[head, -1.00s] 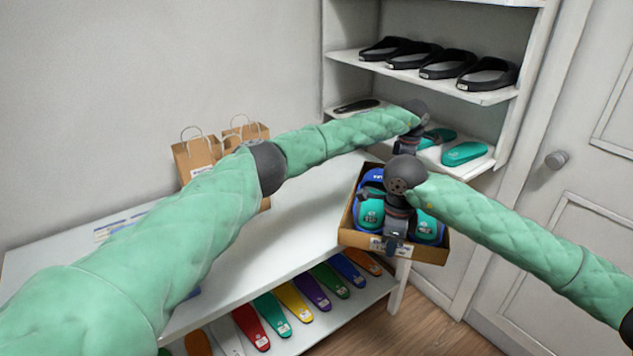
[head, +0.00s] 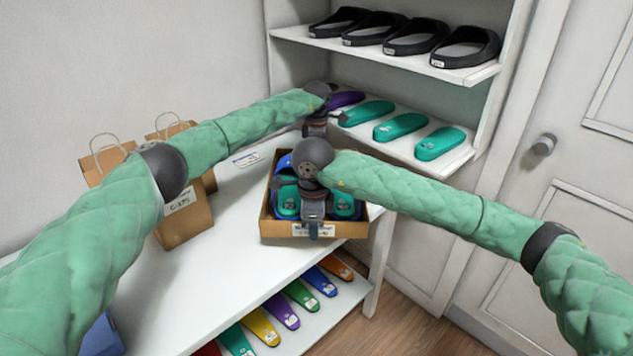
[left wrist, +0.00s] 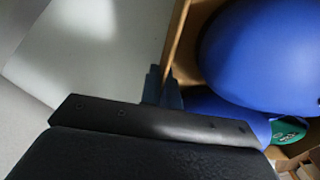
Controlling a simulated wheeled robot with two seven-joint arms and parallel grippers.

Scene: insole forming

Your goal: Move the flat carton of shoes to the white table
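The flat carton (head: 278,229) is a shallow open brown box with a white label on its near wall. Blue and teal shoes (head: 345,205) lie inside it. It is over the right end of the white table (head: 235,270); I cannot tell whether its base touches the top. My right gripper (head: 314,229) is shut on the near wall beside the label. My left gripper is at the far side, its fingertips hidden in the head view. In the left wrist view its fingers (left wrist: 163,88) pinch the carton wall (left wrist: 178,40), next to a blue shoe (left wrist: 265,55).
Paper bags (head: 183,215) stand on the table at left. A lower shelf (head: 325,318) holds several coloured insoles. A white rack (head: 480,75) with black slippers and teal insoles stands behind. The table front, left of the carton, is clear.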

